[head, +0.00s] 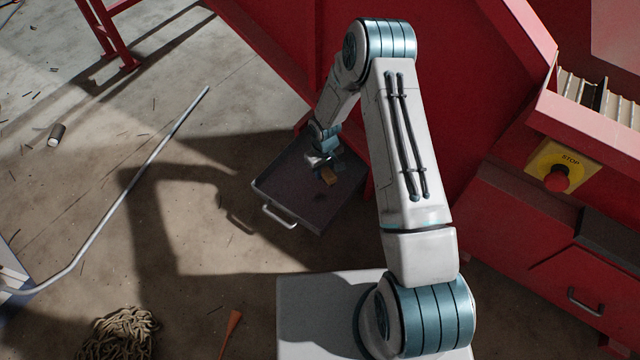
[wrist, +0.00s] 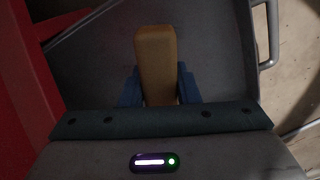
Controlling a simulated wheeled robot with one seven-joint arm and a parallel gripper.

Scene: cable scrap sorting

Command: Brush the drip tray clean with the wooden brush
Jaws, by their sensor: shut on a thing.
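The drip tray (head: 292,196) is a dark, shallow metal tray with a handle at its front, on the floor against the red machine. It also fills much of the wrist view (wrist: 95,65). My gripper (head: 326,165) is over the tray's back part. In the wrist view my gripper (wrist: 160,88) has its blue fingers shut on the wooden brush (wrist: 156,55), a tan block pointing away from the wrist. The brush also shows in the head view (head: 328,176). Its bristles are hidden, and I cannot tell whether it touches the tray floor.
The red machine (head: 480,110) rises behind and right of the tray, with a STOP button (head: 557,178). A bent grey pipe (head: 150,160), a dark cylinder (head: 57,135), a tangled cable heap (head: 120,333) and an orange tool (head: 231,325) lie on the floor. Floor left of the tray is mostly clear.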

